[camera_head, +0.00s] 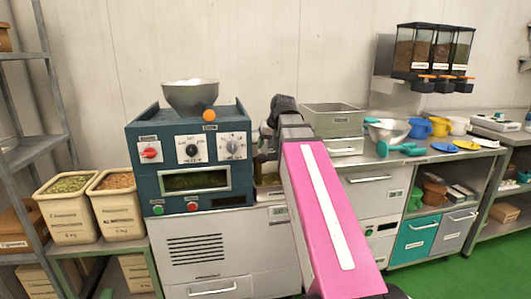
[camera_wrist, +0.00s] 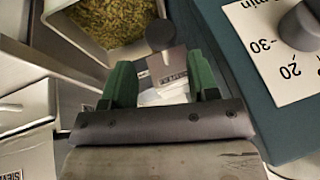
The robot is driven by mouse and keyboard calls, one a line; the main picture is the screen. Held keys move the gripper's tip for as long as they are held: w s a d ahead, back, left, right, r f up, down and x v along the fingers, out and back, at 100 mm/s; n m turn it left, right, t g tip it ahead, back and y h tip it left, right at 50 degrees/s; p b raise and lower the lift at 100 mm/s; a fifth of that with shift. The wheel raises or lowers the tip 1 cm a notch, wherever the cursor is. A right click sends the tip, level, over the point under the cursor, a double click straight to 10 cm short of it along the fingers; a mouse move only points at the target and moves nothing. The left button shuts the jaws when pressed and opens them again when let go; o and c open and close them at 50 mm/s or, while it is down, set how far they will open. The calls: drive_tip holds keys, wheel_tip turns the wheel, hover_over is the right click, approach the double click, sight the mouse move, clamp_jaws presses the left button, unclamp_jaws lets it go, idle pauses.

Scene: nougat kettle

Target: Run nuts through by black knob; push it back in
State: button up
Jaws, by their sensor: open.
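In the wrist view, a round black knob (camera_wrist: 160,36) stands beyond my gripper (camera_wrist: 160,74), roughly in line with the gap between its two green fingers. My gripper is open, with nothing visible held in it. A small metal plate with a label (camera_wrist: 170,68) shows just below the knob, between the fingers. Nuts (camera_wrist: 110,22), greenish-yellow chopped pieces, lie in a pale square-walled container (camera_wrist: 62,22) at the top. In the head view my arm hides most of the gripper, and I cannot make out the knob.
A dark blue machine (camera_head: 160,128) with a dial stands left of my arm; its panel (camera_wrist: 245,90) is close right of my gripper. A steel bowl (camera_head: 190,95) sits on top. A grey metal bin (camera_head: 333,122) stands right of my arm. Two ingredient bins (camera_head: 72,218) stand at left.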

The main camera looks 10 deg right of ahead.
drive_tip(key=shift+v, duration=1.8)
idle(0.7)
